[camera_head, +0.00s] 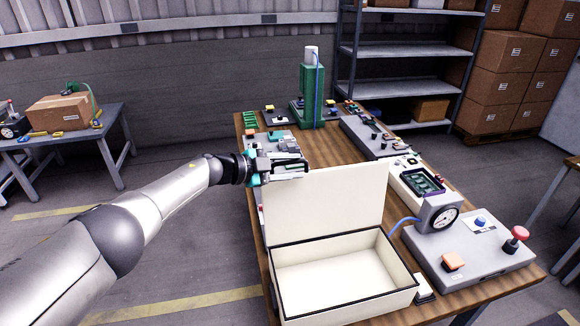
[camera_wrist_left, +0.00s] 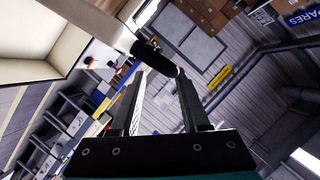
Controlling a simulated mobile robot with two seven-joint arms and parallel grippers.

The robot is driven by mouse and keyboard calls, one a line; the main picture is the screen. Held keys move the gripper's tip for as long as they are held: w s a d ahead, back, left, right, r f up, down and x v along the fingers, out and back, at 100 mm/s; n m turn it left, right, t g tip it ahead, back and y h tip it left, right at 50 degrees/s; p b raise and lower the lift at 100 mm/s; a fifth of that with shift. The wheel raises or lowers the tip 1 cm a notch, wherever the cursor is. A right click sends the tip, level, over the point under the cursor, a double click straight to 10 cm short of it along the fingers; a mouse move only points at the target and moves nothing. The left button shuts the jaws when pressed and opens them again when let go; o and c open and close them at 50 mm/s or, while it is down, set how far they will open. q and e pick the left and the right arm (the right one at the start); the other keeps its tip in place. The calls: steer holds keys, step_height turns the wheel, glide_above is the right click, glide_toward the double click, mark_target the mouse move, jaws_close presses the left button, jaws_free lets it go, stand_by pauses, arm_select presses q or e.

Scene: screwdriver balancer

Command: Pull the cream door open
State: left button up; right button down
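The cream door (camera_head: 330,205) stands upright at the back edge of an open cream box (camera_head: 345,310) with a dark rim. The box is empty inside. My left gripper (camera_head: 302,168) is at the door's top left corner, its fingers pointing right along the top edge. In the left wrist view its two fingers (camera_wrist_left: 159,74) are apart. A cream bar (camera_wrist_left: 95,22) with a black end (camera_wrist_left: 155,58) lies at the fingertips there; I cannot tell whether they touch it. My right gripper is in neither view.
The box is on a wooden table (camera_head: 318,148). A grey panel with a gauge (camera_head: 443,217) and red button (camera_head: 517,236) stands close right of the box. A green stand (camera_head: 311,95) is at the back. Metal shelves (camera_head: 405,50) and cartons stand behind.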

arm_select(q)
steer(key=shift+s+a+r+p, duration=0.2)
steer(key=shift+s+a+p, duration=0.1)
steer(key=shift+a+p, duration=0.15)
steer(key=p+v, duration=0.2)
steer(key=v, duration=1.2)
steer(key=shift+s, duration=0.1)
